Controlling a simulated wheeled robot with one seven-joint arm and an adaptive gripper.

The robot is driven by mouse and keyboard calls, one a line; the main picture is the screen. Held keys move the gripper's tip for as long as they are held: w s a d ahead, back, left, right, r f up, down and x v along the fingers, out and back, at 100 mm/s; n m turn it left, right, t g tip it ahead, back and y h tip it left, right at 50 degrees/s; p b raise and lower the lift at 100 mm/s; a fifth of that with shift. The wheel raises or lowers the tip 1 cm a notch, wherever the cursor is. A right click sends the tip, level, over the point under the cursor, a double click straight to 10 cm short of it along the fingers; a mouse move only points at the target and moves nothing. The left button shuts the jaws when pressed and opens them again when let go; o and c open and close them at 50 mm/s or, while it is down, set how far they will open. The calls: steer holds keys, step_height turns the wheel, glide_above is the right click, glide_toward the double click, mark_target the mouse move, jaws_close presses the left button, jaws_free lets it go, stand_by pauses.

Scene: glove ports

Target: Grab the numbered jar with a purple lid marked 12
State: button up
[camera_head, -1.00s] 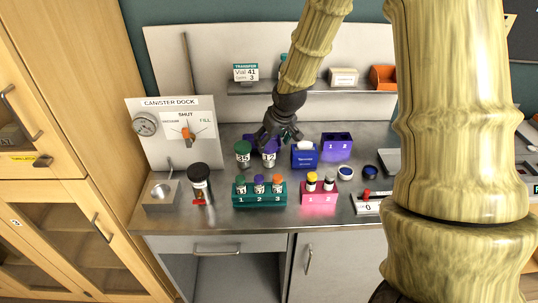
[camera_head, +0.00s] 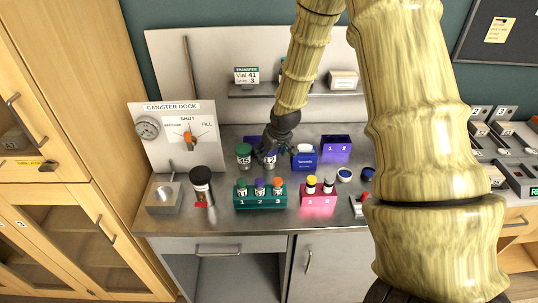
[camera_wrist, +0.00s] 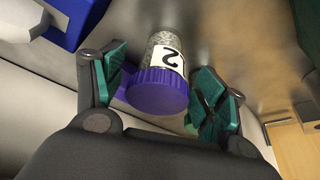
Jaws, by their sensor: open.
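The jar with the purple lid (camera_wrist: 158,92) stands upright on the steel counter, with a white label on clear glass. In the wrist view a "2" shows on the label and the rest is turned out of sight. In the head view the jar's label (camera_head: 270,161) shows just under my gripper (camera_head: 272,147), which hides most of the lid. In the wrist view my gripper (camera_wrist: 160,100) is open, with its teal finger pads on either side of the lid. A gap shows at the right pad; contact on the left is unclear.
A green-lidded jar (camera_head: 243,156) stands close on the left. A blue box (camera_head: 304,157) is close on the right. A teal vial rack (camera_head: 260,202) and a pink rack (camera_head: 318,199) stand in front. A purple two-slot holder (camera_head: 336,148) is behind right.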

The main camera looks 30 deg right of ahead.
steer(key=shift+p+x, duration=0.3)
steer(key=shift+x, duration=0.8)
steer(key=c, duration=1.1)
